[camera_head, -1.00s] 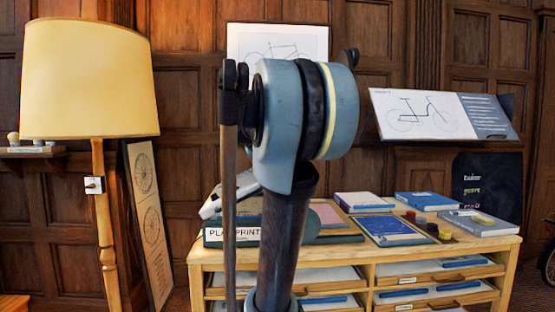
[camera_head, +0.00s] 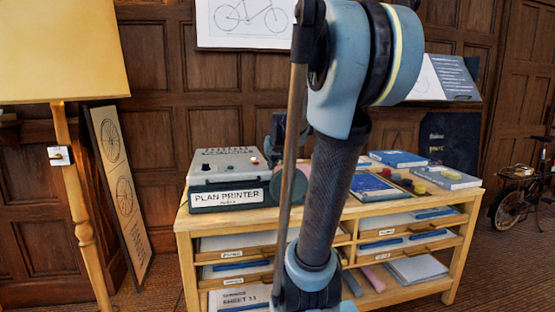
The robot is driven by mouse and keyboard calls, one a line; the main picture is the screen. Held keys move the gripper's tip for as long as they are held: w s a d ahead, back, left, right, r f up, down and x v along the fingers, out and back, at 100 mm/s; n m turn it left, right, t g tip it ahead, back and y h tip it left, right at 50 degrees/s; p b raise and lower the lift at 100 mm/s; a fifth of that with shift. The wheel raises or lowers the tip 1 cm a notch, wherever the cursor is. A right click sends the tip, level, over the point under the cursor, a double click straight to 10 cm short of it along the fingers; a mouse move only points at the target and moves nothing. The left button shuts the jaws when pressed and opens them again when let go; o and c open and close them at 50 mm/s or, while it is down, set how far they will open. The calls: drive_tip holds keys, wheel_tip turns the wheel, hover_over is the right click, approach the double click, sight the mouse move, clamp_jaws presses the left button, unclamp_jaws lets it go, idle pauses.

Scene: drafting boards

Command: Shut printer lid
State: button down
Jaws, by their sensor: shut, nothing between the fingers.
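The plan printer (camera_head: 230,198) stands on the left end of the wooden plan cabinet, a dark green base with a "PLAN PRINTER" label. Its grey lid (camera_head: 222,166), with small knobs and a red button on top, lies flat over the base. I see no clear gap at its front edge. My gripper (camera_head: 277,152), dark and partly hidden behind my own arm, is just right of the lid, around its right end. It is shut and holds nothing. I cannot tell whether it touches the lid.
Blue books (camera_head: 398,159), a blue-covered sheet (camera_head: 373,186) and small coloured pots lie on the cabinet top (camera_head: 440,191) to the right. A bicycle (camera_head: 520,195) stands far right.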

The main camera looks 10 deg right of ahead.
drive_tip(key=shift+s+d+f, duration=0.1)
drive_tip(key=shift+s+f, duration=0.15)
drive_tip(key=shift+f, duration=0.1)
drive_tip(key=shift+r, duration=0.15)
drive_tip(key=v, duration=0.9)
drive_tip(key=s+a+f+g, duration=0.1)
drive_tip(key=s+f+g, duration=0.5)
drive_tip(key=s+f, duration=1.9)
drive_tip(key=s, duration=0.3)
drive_tip(key=shift+a+f+g, duration=0.2)
drive_tip(key=shift+a+g, duration=0.2)
drive_tip(key=shift+w+f, duration=0.2)
drive_tip(key=shift+w, duration=0.2)
